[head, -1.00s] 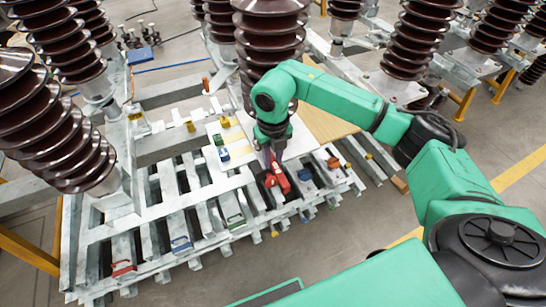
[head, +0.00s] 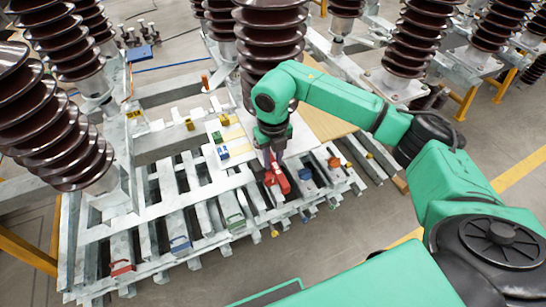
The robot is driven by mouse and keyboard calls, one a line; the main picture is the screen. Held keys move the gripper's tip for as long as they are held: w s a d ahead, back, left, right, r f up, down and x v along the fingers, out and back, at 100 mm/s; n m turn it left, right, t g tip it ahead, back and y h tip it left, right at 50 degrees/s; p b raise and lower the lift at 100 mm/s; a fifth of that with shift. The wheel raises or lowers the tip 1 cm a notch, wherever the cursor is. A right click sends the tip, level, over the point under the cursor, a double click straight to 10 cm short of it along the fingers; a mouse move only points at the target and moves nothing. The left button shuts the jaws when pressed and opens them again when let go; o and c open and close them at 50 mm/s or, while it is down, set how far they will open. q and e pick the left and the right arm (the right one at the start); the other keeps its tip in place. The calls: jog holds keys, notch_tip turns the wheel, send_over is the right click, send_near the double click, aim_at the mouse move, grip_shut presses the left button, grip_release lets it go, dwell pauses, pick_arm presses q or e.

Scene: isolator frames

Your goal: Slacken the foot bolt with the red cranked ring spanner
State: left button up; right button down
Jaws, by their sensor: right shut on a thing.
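My right gripper (head: 271,160) points down over the slatted steel frame (head: 150,252), below the green wrist. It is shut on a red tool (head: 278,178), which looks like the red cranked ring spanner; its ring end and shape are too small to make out. The red tool sits at or just above the slats, and I cannot tell whether it touches them. I cannot make out the foot bolt; the arm and tool may hide it. My left gripper is not in view.
Several coloured pieces lie on the frame: red (head: 122,268), blue (head: 180,244), green (head: 236,222), another blue (head: 305,174) and orange (head: 334,162). Tall brown ribbed insulators (head: 272,45) stand behind and at the left (head: 50,130). Open floor (head: 340,250) lies at the front right.

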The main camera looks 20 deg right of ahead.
jog(key=shift+f+b, duration=0.4)
jog(key=shift+f, duration=0.1)
jog(key=shift+d, duration=0.1)
jog(key=w+d+n+b, duration=0.1)
jog(key=d+n, duration=0.1)
jog(key=n, duration=0.1)
jog(key=w+d+n+b, duration=0.2)
jog(key=d+n, duration=0.1)
jog(key=n, duration=0.1)
jog(key=w+d+n+b, duration=0.1)
jog(key=w+d+n, duration=0.1)
jog(key=d+n, duration=0.1)
jog(key=shift+w+d+n, duration=0.15)
jog(key=shift+d+n, duration=0.05)
jog(key=shift+n, duration=0.3)
jog(key=shift+w+d+n, duration=0.2)
jog(key=shift+w+n, duration=0.2)
jog(key=shift+n, duration=0.1)
jog(key=shift+r+p, duration=0.8)
jog(key=shift+r, duration=0.4)
jog(key=shift+f, duration=0.1)
jog(key=shift+s, duration=0.1)
